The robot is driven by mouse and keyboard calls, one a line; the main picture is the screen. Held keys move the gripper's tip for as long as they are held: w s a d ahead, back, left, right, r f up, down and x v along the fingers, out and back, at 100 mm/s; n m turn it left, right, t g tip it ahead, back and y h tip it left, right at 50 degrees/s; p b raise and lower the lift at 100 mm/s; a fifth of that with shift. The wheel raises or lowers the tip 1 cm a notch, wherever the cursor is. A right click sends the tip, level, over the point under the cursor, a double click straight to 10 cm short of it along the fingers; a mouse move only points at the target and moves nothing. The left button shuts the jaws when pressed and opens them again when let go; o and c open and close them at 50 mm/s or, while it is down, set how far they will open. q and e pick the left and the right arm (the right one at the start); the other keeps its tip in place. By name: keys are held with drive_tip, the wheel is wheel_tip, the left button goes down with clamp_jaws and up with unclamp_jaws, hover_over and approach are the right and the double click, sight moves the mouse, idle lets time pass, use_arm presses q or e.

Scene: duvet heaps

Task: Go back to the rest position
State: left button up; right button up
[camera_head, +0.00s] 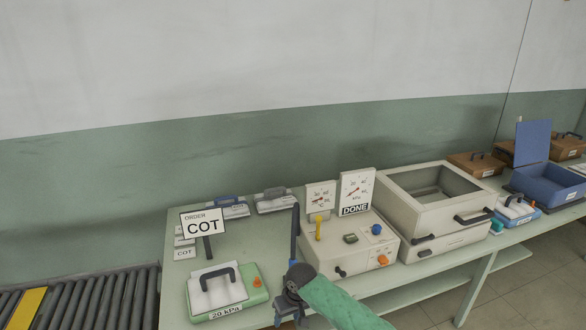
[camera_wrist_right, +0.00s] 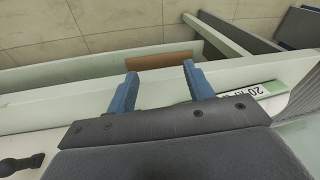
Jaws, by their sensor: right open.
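My right gripper (camera_head: 289,312) is at the bottom of the head view, by the table's front edge, at the end of my green arm. In the right wrist view its two blue fingers (camera_wrist_right: 158,72) stand apart with nothing between them. Beyond them are the table edge (camera_wrist_right: 80,112) and the floor. My left gripper is in neither view.
The green plate marked 20 kPa (camera_head: 227,297) with a dark-handled white block lies left of the gripper. A COT order sign (camera_head: 203,224) stands behind it. The gauge machine showing DONE (camera_head: 352,247) and a cream open-topped box (camera_head: 430,205) stand right. Rollers (camera_head: 90,300) are far left.

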drive_tip(key=s+d+f+m+b, duration=0.1)
drive_tip(key=s+d+f, duration=0.25)
drive_tip(key=f, duration=0.65)
drive_tip(key=s+d+f+m+t+b, duration=0.15)
drive_tip(key=s+f, duration=0.35)
drive_tip(key=f, duration=0.5)
drive_tip(key=s+d+f+b, duration=0.25)
drive_tip(key=s+f, duration=0.25)
drive_tip(key=f, duration=0.5)
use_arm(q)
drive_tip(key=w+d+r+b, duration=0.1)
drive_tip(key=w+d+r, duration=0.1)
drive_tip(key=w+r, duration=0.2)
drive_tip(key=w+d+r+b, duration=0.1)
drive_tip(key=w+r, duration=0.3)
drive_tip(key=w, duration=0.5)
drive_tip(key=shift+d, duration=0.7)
use_arm(e)
drive_tip(key=s+d+f, duration=0.4)
drive_tip(key=s+f, duration=0.3)
drive_tip(key=s, duration=0.2)
drive_tip(key=s+d+f+h, duration=0.1)
drive_tip(key=s+d+f, duration=0.4)
drive_tip(key=s, duration=0.5)
drive_tip(key=s+d+f+h, duration=0.1)
drive_tip(key=s+d+f, duration=0.3)
drive_tip(key=s+f, duration=0.6)
drive_tip(key=shift+d+m, duration=0.35)
drive_tip(key=shift+m, duration=0.1)
